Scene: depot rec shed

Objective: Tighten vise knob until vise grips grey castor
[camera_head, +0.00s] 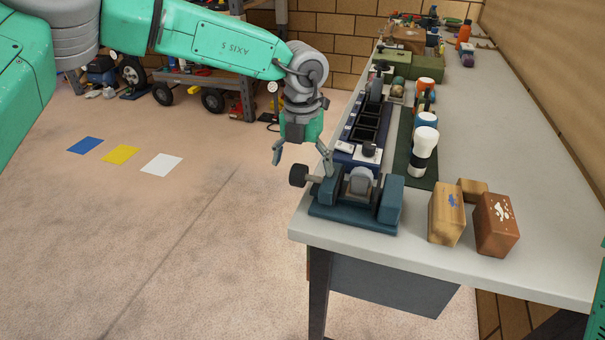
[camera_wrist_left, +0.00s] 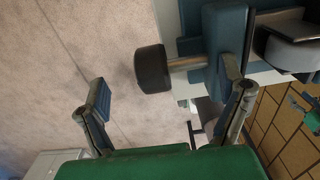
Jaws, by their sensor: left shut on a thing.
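A blue bench vise (camera_head: 352,205) stands on the near left corner of the workbench. Its dark round vise knob (camera_head: 298,175) sticks out to the left on a short shaft and also shows in the left wrist view (camera_wrist_left: 152,68). The grey castor (camera_head: 361,181) sits between the vise jaws; whether both jaws touch it I cannot tell. The right fingertip (camera_wrist_left: 232,72) overlaps the vise's blue body; finger contact with the knob is unclear.
The workbench (camera_head: 480,150) has a brown box (camera_head: 495,225) and a tan box (camera_head: 447,214) right of the vise. A dark blue tray (camera_head: 350,128) and several bottles stand behind it. Open floor (camera_head: 180,240) lies to the left, with coloured squares.

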